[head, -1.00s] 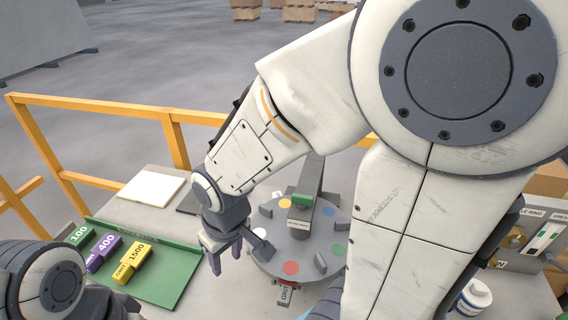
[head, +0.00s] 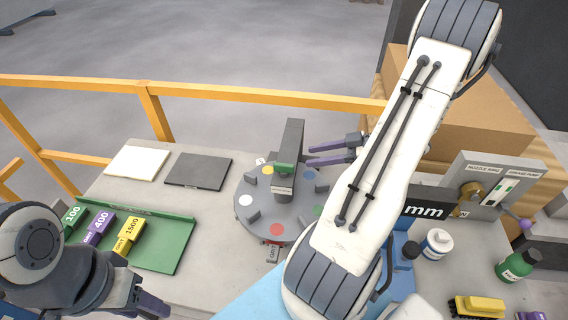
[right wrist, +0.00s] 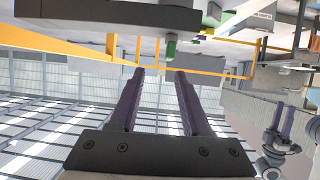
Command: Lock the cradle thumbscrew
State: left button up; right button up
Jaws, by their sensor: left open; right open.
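I cannot make out a thumbscrew clearly in either view. In the head view a grey disc (head: 262,226) with coloured dots and upright tabs sits mid-slab. A dark grey arm (head: 291,140) reaches over it, with a green block (head: 284,168) near a small label. My right gripper (head: 309,156) is open and empty just right of that arm, apart from it in this view. In the right wrist view its two purple fingers (right wrist: 160,70) are spread, with a green piece (right wrist: 171,48) beyond their tips. My left gripper (head: 150,305) is open at the lower left, partly cut off.
A green tray (head: 175,258) holds blocks marked 100, 400 and 1500. White (head: 138,162) and dark (head: 198,171) plates lie behind it. At right are a nozzle box (head: 490,170), a white bottle (head: 437,244), a green bottle (head: 517,265) and a yellow brush (head: 478,305). A yellow rail (head: 220,94) runs behind.

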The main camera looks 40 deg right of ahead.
aim_at(287, 164)
jog(key=shift+y, duration=0.3)
jog(key=p+x, duration=0.1)
jog(key=x, duration=0.2)
jog(key=p+x, duration=0.1)
jog(key=x, duration=0.2)
jog(key=s+a+p+x, duration=0.1)
jog(key=x, duration=0.2)
jog(key=shift+w+a+f, duration=0.15)
jog(key=shift+w+f, duration=0.1)
grip_shut()
